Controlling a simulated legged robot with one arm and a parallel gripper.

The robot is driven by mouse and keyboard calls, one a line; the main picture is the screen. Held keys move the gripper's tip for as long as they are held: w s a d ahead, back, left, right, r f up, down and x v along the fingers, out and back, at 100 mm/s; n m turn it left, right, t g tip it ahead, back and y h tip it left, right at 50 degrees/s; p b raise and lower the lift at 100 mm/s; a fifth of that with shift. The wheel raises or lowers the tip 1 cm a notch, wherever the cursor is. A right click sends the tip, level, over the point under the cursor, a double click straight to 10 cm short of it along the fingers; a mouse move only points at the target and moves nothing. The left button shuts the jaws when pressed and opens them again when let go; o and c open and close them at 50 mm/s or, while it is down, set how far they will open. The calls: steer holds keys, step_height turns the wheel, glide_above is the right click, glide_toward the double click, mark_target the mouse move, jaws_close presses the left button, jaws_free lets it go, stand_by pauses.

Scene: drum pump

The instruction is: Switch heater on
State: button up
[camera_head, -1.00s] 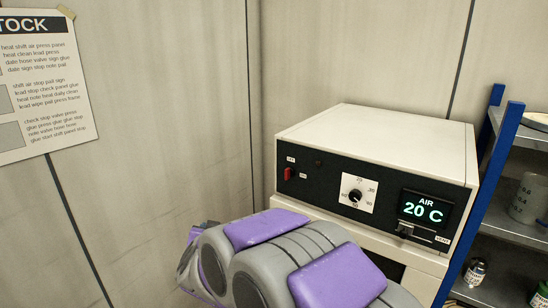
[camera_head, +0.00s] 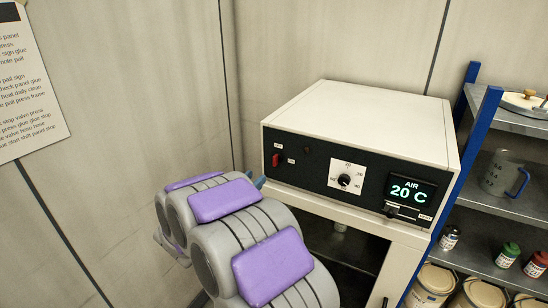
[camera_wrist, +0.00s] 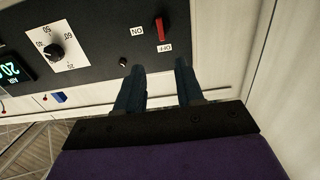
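The heater (camera_head: 350,120) is a cream box with a black front panel. Its red switch (camera_head: 277,160) sits at the panel's left end, with one label above it and one to its right. The wrist view shows the red switch (camera_wrist: 161,29) upside down, with ON and OFF labels. I cannot tell its position for sure. A small lamp (camera_head: 307,150) beside it is dark. The display (camera_head: 408,191) reads AIR 20 C. My gripper (camera_wrist: 160,66) is open and empty, its fingers apart, close to the switch and not visibly touching it. In the head view my arm mostly hides it.
A white dial (camera_head: 345,180) with a black knob and a small slider (camera_head: 402,212) are on the same panel. A blue-posted shelf (camera_head: 525,205) with a jug (camera_head: 503,174) and several cans stands at right.

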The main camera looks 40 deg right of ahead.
mark_target(274, 158)
steer(key=p+x, duration=0.1)
steer(key=x, duration=1.2)
steer(key=shift+w+p, duration=0.15)
steer(key=shift+p, duration=0.25)
steer(key=shift+a+r, duration=0.15)
steer(key=shift+a, duration=0.3)
steer(key=shift+c, duration=0.6)
steer(key=shift+d, duration=0.15)
jaws_close()
